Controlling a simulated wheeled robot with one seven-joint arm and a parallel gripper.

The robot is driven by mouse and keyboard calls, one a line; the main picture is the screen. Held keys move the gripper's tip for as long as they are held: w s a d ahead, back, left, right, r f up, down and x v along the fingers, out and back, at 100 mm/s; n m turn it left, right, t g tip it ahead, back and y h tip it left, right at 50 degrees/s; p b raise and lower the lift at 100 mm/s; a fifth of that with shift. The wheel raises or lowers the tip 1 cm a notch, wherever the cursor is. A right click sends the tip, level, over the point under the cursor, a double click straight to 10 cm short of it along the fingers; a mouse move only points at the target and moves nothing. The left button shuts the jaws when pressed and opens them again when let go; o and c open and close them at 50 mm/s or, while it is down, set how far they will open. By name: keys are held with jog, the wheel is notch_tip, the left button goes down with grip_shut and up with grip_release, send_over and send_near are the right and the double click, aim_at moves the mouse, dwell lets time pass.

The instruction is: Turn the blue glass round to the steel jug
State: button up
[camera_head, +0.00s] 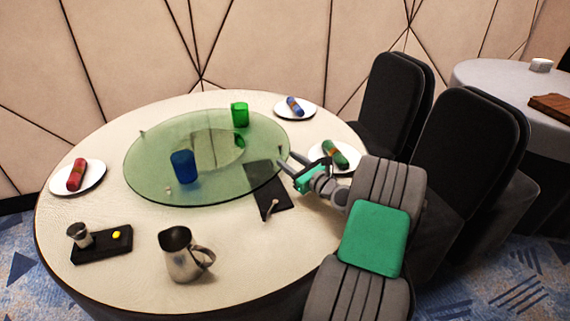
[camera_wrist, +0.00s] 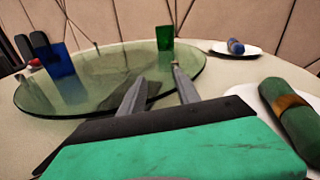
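The blue glass (camera_head: 184,166) stands on the green glass turntable (camera_head: 150,165), at its front left. It also shows in the wrist view (camera_wrist: 60,66) at the left. The steel jug (camera_head: 181,262) stands on the table in front of the turntable, its handle to the right. My gripper (camera_head: 288,160) is at the turntable's right edge, far from the blue glass. In the wrist view its two fingers (camera_wrist: 158,74) are apart with nothing held between them. A small knob (camera_head: 280,149) on the turntable's rim is close to the fingertips; contact cannot be told.
A green glass (camera_head: 240,115) stands at the turntable's back. Plates with rolled napkins stand around: red (camera_head: 77,174), blue (camera_head: 295,106), green (camera_head: 335,154) beside my gripper. A black tray (camera_head: 103,245) with a small metal cup is front left. Black chairs (camera_head: 390,100) stand at right.

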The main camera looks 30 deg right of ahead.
aim_at(282, 146)
jog(key=shift+s+d+f+m+t+h, duration=0.15)
jog(key=shift+s+d+m+t+h, duration=0.1)
jog(key=shift+d+m, duration=0.35)
jog(key=shift+s+d+f+m+t+h, duration=0.15)
jog(key=shift+s+d+m+h, duration=0.1)
jog(key=shift+d+m, duration=0.35)
jog(key=shift+w+d+r, duration=0.15)
jog(key=shift+w+r, duration=0.05)
jog(key=shift+w, duration=0.1)
jog(key=w, duration=0.7)
jog(key=shift+c, duration=0.6)
grip_shut()
